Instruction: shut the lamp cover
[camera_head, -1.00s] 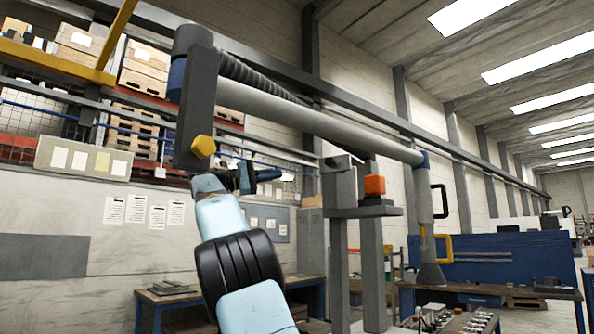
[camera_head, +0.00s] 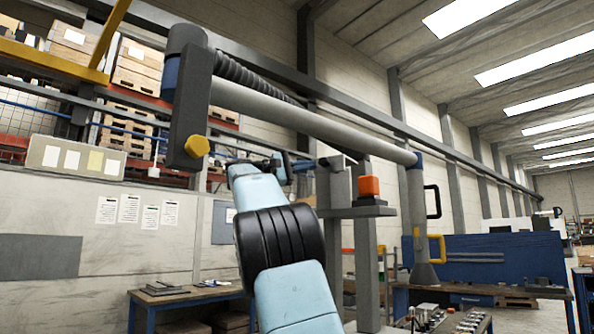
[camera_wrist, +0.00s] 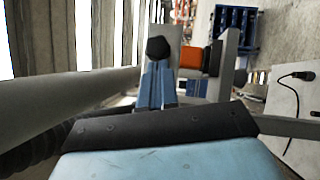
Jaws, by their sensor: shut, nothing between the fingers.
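My gripper (camera_head: 305,164) is shut and empty, reaching right to the grey post stand. In the wrist view its blue fingers (camera_wrist: 156,85) end in a dark tip in front of a flat grey panel (camera_wrist: 182,55). I cannot tell whether they touch. In the head view this small grey panel (camera_head: 334,162) stands at the post top, left of an orange block (camera_head: 369,187). The orange block also shows in the wrist view (camera_wrist: 191,59), right of the fingers. No part is clearly marked as the lamp cover; the grey panel may be it.
A long grey boom (camera_head: 290,118) with a yellow knob (camera_head: 196,146) passes above my arm. A grey shelf (camera_head: 358,212) carries the orange block. A workbench (camera_head: 180,294) stands behind at left. Small parts (camera_head: 462,322) lie at the lower right.

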